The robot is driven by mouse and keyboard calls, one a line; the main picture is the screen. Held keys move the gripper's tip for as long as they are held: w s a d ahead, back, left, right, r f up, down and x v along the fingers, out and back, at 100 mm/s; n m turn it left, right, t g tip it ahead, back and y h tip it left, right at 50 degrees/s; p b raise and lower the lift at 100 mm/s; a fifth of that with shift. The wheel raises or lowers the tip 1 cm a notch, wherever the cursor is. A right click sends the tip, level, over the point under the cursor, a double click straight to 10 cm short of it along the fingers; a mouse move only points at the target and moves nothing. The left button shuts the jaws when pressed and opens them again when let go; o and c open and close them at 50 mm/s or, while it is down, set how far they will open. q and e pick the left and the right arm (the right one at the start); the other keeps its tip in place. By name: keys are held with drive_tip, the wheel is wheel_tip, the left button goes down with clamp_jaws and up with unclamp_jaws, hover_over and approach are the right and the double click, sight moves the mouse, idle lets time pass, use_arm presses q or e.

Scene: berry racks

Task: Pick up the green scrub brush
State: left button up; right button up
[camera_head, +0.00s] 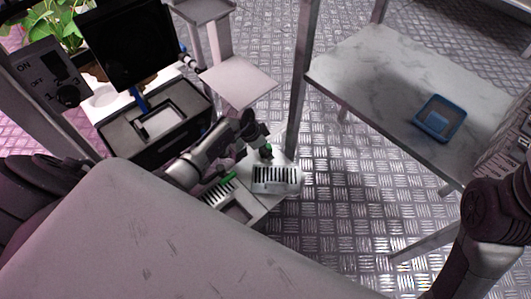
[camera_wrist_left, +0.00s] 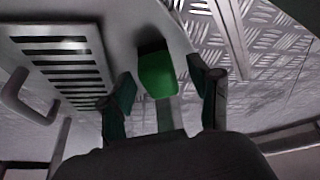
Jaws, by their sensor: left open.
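In the left wrist view a bright green block (camera_wrist_left: 157,72), which looks like the end of the green scrub brush, lies on the pale surface just beyond my open fingers. It sits between the line of the two fingers, with gaps on both sides. My left gripper (camera_wrist_left: 165,95) is open, with dark green finger pads. In the head view my left gripper (camera_head: 262,150) points down over the small pale table, and the brush beneath it is mostly hidden. A green-edged piece with dark slots or bristles (camera_head: 220,188) lies left of it; I cannot tell what it is.
A pale slotted rack (camera_head: 277,180) stands close to my left gripper; it also shows in the left wrist view (camera_wrist_left: 62,42). A dark case (camera_head: 150,128) stands further left. A marble-topped table (camera_head: 385,75) at right holds a blue tray (camera_head: 424,131). Metal posts rise nearby.

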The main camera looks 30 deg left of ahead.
use_arm(q)
clamp_jaws()
idle(0.3)
drive_tip(key=shift+a+r, duration=0.1)
drive_tip(key=shift+r, duration=0.05)
